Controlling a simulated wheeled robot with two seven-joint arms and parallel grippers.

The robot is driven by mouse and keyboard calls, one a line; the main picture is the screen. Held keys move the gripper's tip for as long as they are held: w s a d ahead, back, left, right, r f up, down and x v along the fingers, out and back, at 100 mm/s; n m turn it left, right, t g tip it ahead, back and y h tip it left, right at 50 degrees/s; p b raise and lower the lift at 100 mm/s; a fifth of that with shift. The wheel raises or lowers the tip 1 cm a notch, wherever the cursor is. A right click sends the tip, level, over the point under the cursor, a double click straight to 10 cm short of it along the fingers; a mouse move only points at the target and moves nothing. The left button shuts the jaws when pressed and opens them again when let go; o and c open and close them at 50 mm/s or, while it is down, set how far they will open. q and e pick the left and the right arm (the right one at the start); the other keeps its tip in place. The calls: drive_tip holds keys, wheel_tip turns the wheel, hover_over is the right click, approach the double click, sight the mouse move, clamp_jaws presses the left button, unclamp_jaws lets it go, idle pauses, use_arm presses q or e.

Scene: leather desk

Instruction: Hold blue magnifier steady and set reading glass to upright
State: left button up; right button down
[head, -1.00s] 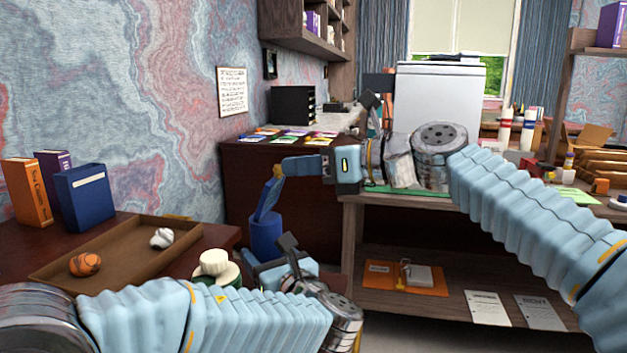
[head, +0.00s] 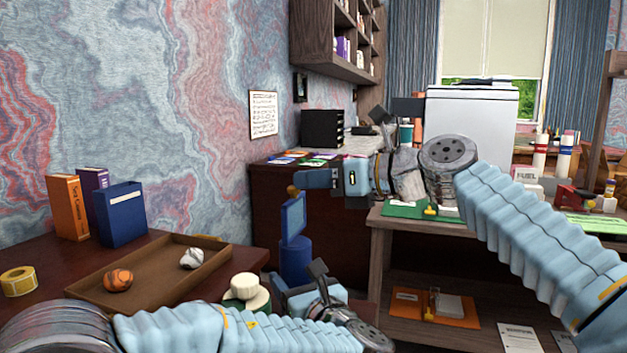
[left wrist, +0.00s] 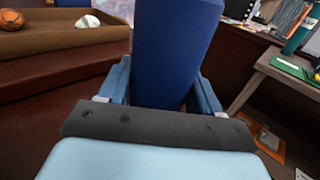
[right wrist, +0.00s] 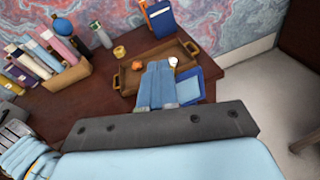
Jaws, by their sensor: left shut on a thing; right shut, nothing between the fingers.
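The blue magnifier has a round blue base (head: 296,262) and a rectangular blue-framed reading glass (head: 293,217) on top. The glass stands close to upright with a slight tilt. My left gripper (head: 283,285) is shut around the base, whose blue body (left wrist: 172,50) fills the gap between the fingers in the left wrist view. My right gripper (head: 301,179) is shut and empty, its fingertips at the glass's top edge. I cannot tell whether they touch. In the right wrist view the glass (right wrist: 192,83) shows partly behind the fingers.
A brown tray (head: 90,292) with an orange ball (head: 118,280) and a white ball (head: 192,258) lies on the left desk. Books (head: 68,207), a yellow tape roll (head: 18,281) and a cream-and-green round object (head: 246,290) stand nearby. A wooden shelf desk (head: 375,255) stands right.

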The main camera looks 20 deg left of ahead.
drive_tip(key=s+d+r, duration=0.2)
drive_tip(key=d+r, duration=0.5)
drive_tip(key=d, duration=0.3)
drive_tip(key=shift+s+d, duration=0.35)
drive_tip(key=shift+s, duration=0.05)
use_arm(q)
drive_tip(key=o, duration=1.4)
